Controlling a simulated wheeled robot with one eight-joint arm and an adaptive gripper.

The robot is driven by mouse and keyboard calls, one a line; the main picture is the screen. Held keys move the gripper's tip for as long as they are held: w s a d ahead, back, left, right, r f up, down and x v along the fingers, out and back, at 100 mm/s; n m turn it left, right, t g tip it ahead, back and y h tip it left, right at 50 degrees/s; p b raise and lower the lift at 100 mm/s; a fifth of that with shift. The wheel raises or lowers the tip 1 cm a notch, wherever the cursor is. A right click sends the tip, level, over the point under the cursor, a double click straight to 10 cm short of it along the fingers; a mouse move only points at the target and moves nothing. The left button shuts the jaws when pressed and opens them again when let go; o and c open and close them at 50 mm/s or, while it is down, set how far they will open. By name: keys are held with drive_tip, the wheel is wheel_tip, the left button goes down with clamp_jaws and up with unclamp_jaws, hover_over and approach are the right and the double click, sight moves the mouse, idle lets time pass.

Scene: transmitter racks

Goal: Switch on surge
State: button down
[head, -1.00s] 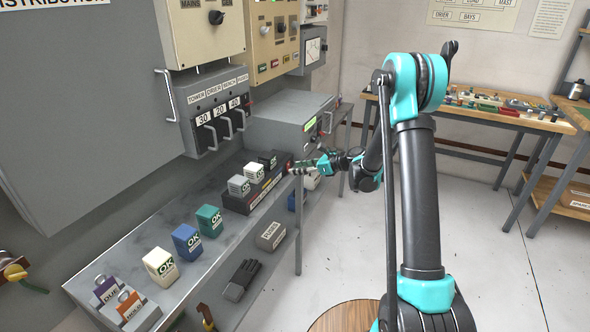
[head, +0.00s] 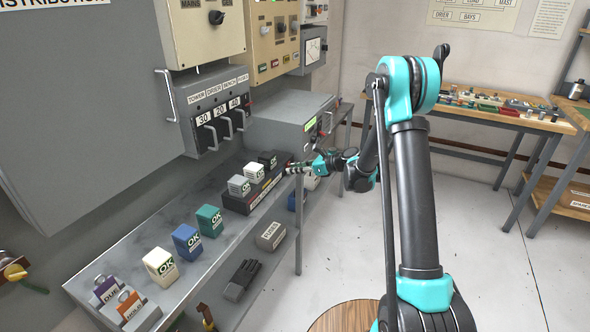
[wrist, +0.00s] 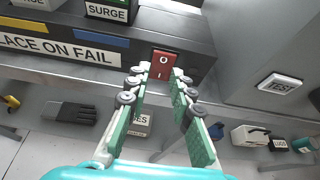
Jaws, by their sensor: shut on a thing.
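A red rocker switch (wrist: 163,64) marked O above and I below sits on the front face of a dark box, which also shows in the head view (head: 238,203). A block labelled SURGE (wrist: 108,12) stands on the box, up and left of the switch. In the wrist view my gripper (wrist: 161,71) has its fingertips on either side of the switch, shut on it. In the head view my gripper (head: 288,169) is at the box's right end and hides the switch. I cannot tell which half of the switch is pressed in.
A grey cabinet with a TEST button (wrist: 279,86) stands right of the switch. Grey and white blocks stand on the box. OK blocks (head: 187,240) line the bench (head: 135,232). A shelf below holds a FUSES box (head: 270,236) and a glove (head: 243,277). Breaker handles (head: 222,127) are above.

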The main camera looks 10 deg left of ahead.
drive_tip(key=shift+f, duration=0.1)
drive_tip(key=shift+f+t+y, duration=0.3)
drive_tip(key=shift+t+y, duration=0.2)
drive_tip(key=shift+y, duration=0.8)
drive_tip(key=c, duration=1.3)
unclamp_jaws()
drive_tip(key=v, duration=1.2)
